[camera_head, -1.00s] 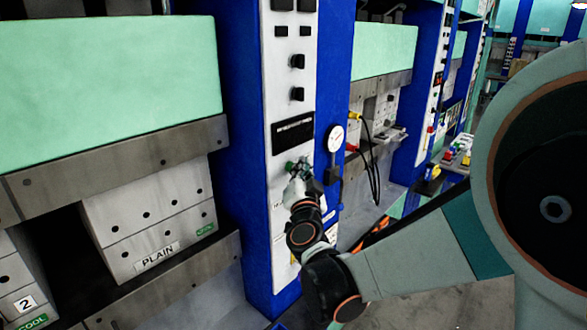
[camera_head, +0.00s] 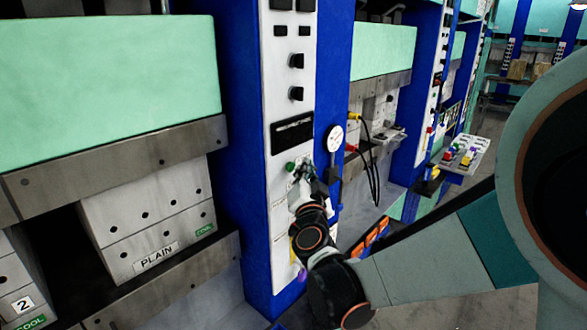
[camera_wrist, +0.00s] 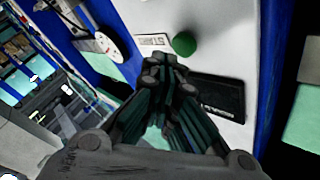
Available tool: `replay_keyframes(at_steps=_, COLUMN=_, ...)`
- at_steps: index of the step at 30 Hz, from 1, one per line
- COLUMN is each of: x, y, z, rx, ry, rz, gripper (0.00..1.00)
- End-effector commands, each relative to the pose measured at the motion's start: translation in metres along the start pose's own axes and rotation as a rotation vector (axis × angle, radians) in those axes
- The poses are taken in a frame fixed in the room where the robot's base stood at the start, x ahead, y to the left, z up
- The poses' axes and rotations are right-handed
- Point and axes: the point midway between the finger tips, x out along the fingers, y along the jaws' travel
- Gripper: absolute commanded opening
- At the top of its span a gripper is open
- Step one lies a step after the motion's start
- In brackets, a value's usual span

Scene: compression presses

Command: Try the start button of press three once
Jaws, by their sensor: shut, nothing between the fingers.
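The press's white control panel (camera_head: 283,105) stands on a blue column, with a green start button (camera_head: 290,166) low on it. In the wrist view the green button (camera_wrist: 184,44) is a round knob beside a small white label (camera_wrist: 153,41); its print seems to read START. My gripper (camera_head: 303,168) is shut and empty in front of the panel, just right of the button in the head view. In the wrist view my fingertips (camera_wrist: 165,66) point toward the panel just short of the button in the picture. Whether they touch the panel cannot be told.
A dark display (camera_head: 292,135) and black knobs (camera_head: 296,61) sit above the button. A round gauge (camera_head: 335,138) and hanging cables (camera_head: 372,165) are to the right. A white mould block marked PLAIN (camera_head: 150,215) sits in the press at left. A tray of coloured items (camera_head: 461,155) stands further right.

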Motion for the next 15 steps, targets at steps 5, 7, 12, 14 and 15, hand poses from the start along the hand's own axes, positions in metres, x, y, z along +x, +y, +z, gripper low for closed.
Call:
replay_keyframes(at_steps=5, x=-0.001, y=0.001, z=-0.001, rx=0.000, ry=0.001, rz=0.000, gripper=0.00)
replay_keyframes(at_steps=7, x=-0.002, y=0.002, z=-0.002, rx=0.000, ry=0.001, rz=0.001, gripper=0.00)
replay_keyframes(at_steps=12, x=-0.011, y=0.009, z=-0.009, rx=-0.002, ry=0.002, rz=0.001, gripper=0.00)
replay_keyframes(at_steps=14, x=-0.015, y=0.012, z=-0.012, rx=-0.001, ry=0.002, rz=0.002, gripper=0.00)
replay_keyframes(at_steps=15, x=-0.018, y=0.014, z=-0.013, rx=-0.001, ry=0.002, rz=0.002, gripper=0.00)
